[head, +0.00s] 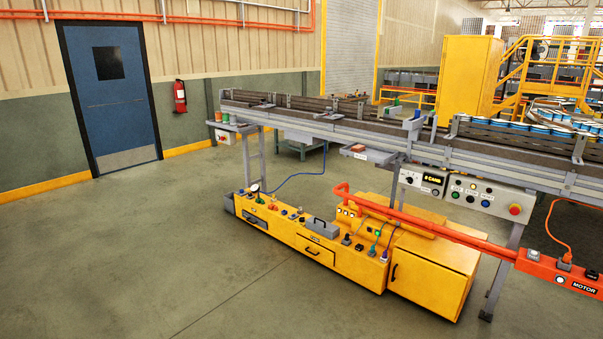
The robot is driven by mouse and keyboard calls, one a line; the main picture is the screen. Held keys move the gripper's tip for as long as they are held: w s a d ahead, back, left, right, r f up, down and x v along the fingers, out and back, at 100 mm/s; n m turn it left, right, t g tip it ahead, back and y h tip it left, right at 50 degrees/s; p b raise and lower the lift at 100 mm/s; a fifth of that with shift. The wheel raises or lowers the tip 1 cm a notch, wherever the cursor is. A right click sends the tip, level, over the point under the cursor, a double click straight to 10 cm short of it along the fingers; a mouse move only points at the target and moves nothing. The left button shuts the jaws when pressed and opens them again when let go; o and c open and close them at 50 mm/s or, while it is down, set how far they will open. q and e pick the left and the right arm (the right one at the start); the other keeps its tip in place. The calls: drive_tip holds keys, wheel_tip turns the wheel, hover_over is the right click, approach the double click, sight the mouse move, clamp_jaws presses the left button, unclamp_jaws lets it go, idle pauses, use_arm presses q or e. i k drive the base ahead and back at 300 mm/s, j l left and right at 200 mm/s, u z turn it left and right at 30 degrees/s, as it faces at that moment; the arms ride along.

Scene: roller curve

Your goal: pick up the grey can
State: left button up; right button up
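I cannot make out a grey can for certain from this distance. Two small can-like objects stand upright side by side on a small grey shelf (240,128) at the left end of the conveyor; the right one (226,118) looks greenish, and the left one (218,116) is too small to tell its colour well. Several blue-and-white cans (540,131) are on the conveyor (340,129) at the right. Neither of my grippers is in view.
A yellow floor-level unit (320,251) with drawers and small parts on top, and a yellow cabinet (436,262), stand before the conveyor. An orange bar (440,230) runs to a motor box (560,273). Open floor (150,260) lies left. A blue door (110,92) is behind.

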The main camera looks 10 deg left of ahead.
sight(232, 117)
drive_tip(key=i+j+u, duration=0.25)
drive_tip(key=u, duration=0.15)
drive_tip(key=i+j+u, duration=0.1)
drive_tip(key=i+u, duration=0.7)
drive_tip(key=i+l+u, duration=0.1)
drive_tip(key=i+u, duration=0.3)
drive_tip(key=i+j, duration=0.15)
drive_tip(key=i, duration=1)
drive_tip(key=i+j+u, duration=0.1)
drive_tip(key=i, duration=1.1)
drive_tip(key=i+l+z, duration=0.3)
drive_tip(key=i+z, duration=0.15)
drive_tip(key=i, duration=0.4)
drive_tip(key=i+z, duration=0.4)
drive_tip(key=i, duration=0.45)
drive_tip(key=i+j+z, duration=0.25)
drive_tip(key=i+z, duration=0.2)
drive_tip(key=i, duration=0.35)
drive_tip(key=i+z, duration=0.2)
drive_tip(key=i, duration=0.4)
drive_tip(key=i+j+z, duration=0.25)
drive_tip(key=i, duration=0.3)
drive_tip(key=i+j+z, duration=0.2)
drive_tip(key=i, duration=0.4)
